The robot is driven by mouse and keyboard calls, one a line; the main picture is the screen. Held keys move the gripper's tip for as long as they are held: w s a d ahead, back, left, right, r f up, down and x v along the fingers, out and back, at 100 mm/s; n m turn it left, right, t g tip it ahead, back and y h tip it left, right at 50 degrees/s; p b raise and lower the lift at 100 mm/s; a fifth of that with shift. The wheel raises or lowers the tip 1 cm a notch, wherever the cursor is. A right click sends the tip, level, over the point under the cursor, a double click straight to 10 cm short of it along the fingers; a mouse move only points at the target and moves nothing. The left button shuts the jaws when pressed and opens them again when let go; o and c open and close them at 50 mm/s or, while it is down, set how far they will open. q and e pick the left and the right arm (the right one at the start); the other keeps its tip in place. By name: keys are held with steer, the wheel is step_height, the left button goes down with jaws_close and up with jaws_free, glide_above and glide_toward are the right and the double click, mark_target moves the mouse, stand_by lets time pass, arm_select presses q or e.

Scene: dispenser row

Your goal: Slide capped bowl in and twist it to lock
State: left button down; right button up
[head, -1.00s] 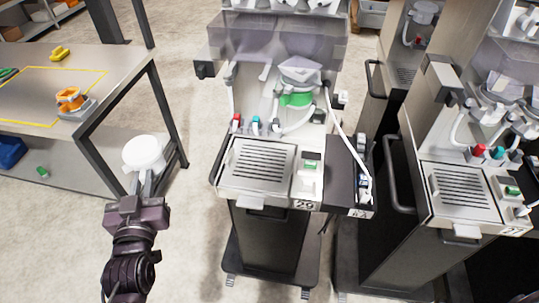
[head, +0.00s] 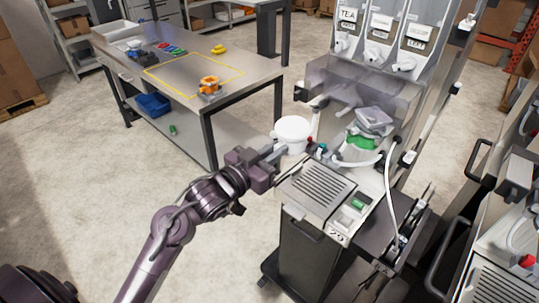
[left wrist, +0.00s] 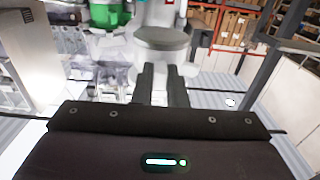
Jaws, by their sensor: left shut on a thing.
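My left gripper (head: 273,154) is shut on the white capped bowl (head: 293,130) and holds it in the air, apparently at the left side of the dispenser (head: 318,190). In the left wrist view, the fingers (left wrist: 162,84) reach to the bowl (left wrist: 160,62), whose round grey-white top shows. The dispenser's middle carries a green part (head: 361,142) under a grey, clear-looking hopper (head: 373,118). The bowl overlaps the machine's left edge in the head view; whether it touches cannot be told. My right gripper is not in view.
Red and teal knobs and white hoses (head: 358,162) are close to the right of the bowl. A slotted drip tray (head: 318,186) lies in front. A steel workbench (head: 180,62) with an orange item (head: 209,85) stands behind left. Another dispenser (head: 500,200) stands at right.

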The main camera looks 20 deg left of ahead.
arm_select(q)
steer(key=x, duration=0.3)
steer(key=shift+w+d+b, duration=0.2)
steer(key=shift+d+b, duration=0.1)
steer(key=shift+b, duration=0.1)
steer(key=shift+b+x, duration=0.4)
steer(key=shift+x, duration=1.05)
steer(key=shift+w, duration=0.15)
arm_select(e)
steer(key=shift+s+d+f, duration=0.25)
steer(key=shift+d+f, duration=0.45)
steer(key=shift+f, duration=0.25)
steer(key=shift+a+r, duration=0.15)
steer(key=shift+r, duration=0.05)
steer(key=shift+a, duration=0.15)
arm_select(q)
steer(key=shift+x, duration=1.95)
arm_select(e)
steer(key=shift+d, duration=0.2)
